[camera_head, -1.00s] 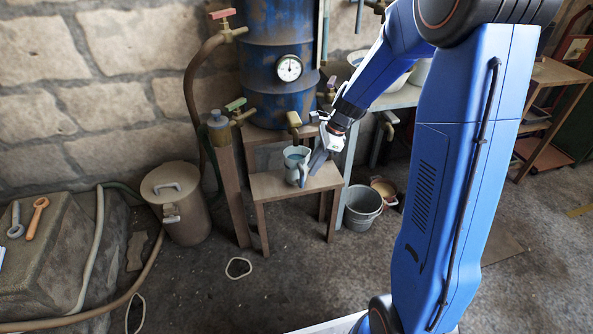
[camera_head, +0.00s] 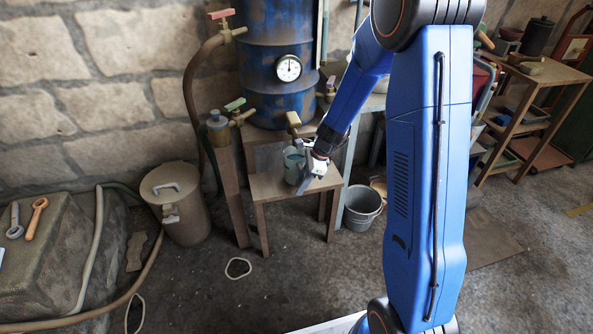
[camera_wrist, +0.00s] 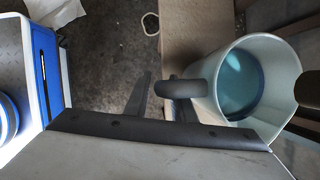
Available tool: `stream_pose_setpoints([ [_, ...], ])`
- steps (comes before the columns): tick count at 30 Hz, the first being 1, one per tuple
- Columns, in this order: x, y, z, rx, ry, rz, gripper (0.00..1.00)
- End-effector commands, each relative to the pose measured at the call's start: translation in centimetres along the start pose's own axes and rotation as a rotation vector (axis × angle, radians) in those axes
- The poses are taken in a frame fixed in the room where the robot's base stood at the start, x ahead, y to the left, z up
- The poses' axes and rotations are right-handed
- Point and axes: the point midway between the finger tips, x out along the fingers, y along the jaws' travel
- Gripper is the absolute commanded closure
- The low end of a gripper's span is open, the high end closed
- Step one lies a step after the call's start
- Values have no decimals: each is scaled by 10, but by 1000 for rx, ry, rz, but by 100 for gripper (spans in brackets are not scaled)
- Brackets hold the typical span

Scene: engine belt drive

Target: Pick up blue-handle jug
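The jug (camera_head: 292,168) is a pale grey-green pitcher standing upright on a small wooden stool (camera_head: 268,190). The wrist view shows the jug (camera_wrist: 285,72) from above, with blue liquid inside. Its handle (camera_wrist: 178,88) looks dark grey there and points left, toward my gripper. My gripper (camera_wrist: 160,108) is open, with one finger left of the handle and the other near or under the handle loop, partly hidden. In the head view my gripper (camera_head: 305,180) is at the jug's right side. I cannot tell whether the fingers touch the handle.
A blue barrel (camera_head: 275,95) with a gauge stands behind the stool, and a brass tap (camera_head: 294,120) is just above the jug. A grey bucket (camera_head: 362,206) stands on the floor to the right. A lidded canister (camera_head: 178,215) stands to the left.

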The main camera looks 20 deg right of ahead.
Motion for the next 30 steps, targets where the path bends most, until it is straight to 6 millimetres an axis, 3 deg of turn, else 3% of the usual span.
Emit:
stream_pose_setpoints([
  [6, 1, 0, 0, -1, 0, -1, 77],
  [9, 1, 0, 0, -1, 0, 0, 100],
  [30, -8, 0, -1, -3, 0, -1, 100],
])
